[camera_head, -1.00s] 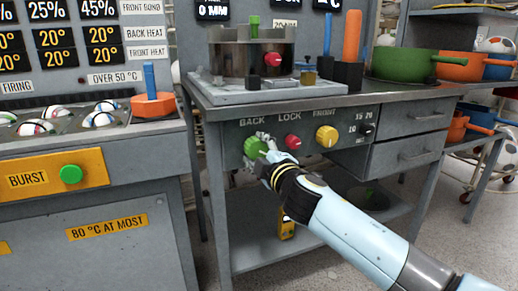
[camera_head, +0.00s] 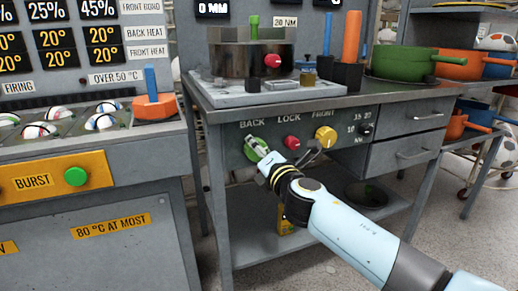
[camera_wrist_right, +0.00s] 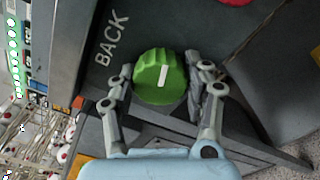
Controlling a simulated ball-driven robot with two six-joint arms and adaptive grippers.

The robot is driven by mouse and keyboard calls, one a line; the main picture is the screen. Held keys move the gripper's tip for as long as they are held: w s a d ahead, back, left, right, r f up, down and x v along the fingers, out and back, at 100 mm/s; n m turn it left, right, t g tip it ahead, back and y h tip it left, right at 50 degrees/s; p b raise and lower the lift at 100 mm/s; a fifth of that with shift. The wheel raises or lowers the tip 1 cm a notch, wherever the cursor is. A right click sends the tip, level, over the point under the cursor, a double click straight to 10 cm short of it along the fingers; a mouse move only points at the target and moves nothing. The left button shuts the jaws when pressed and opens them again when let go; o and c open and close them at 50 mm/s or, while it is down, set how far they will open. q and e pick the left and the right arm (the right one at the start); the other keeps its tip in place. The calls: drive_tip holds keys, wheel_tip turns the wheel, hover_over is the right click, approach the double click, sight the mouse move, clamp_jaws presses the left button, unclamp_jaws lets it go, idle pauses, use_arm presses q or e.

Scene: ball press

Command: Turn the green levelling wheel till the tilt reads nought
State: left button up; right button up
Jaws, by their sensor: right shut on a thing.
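The green wheel (camera_head: 251,151) is on the front panel of the press table, under the word BACK. In the right wrist view the green wheel (camera_wrist_right: 160,76) has a ribbed rim and a short white mark. My right gripper (camera_head: 263,154) is at the wheel and hides part of it in the head view. In the wrist view its fingers (camera_wrist_right: 164,88) are shut on the wheel from both sides. A display (camera_head: 212,8) above reads 0 MM; another display (camera_head: 327,3) is cut off and cannot be read. My left gripper is out of view.
A red knob (camera_head: 291,142) marked LOCK and a yellow knob (camera_head: 325,136) marked FRONT sit to the right of the wheel. The press pot (camera_head: 250,62) stands on the table above. A green pot (camera_head: 400,63) is at the back right.

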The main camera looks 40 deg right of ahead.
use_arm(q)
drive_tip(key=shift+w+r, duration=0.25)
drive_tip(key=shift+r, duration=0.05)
use_arm(e)
drive_tip(key=shift+f+n, duration=0.15)
drive_tip(key=shift+n, duration=1.05)
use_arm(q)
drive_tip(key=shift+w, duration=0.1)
use_arm(e)
drive_tip(key=o, duration=1.2)
drive_tip(key=v, duration=1.2)
drive_tip(key=shift+s, duration=0.1)
use_arm(q)
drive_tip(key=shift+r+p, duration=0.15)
drive_tip(key=shift+p, duration=0.2)
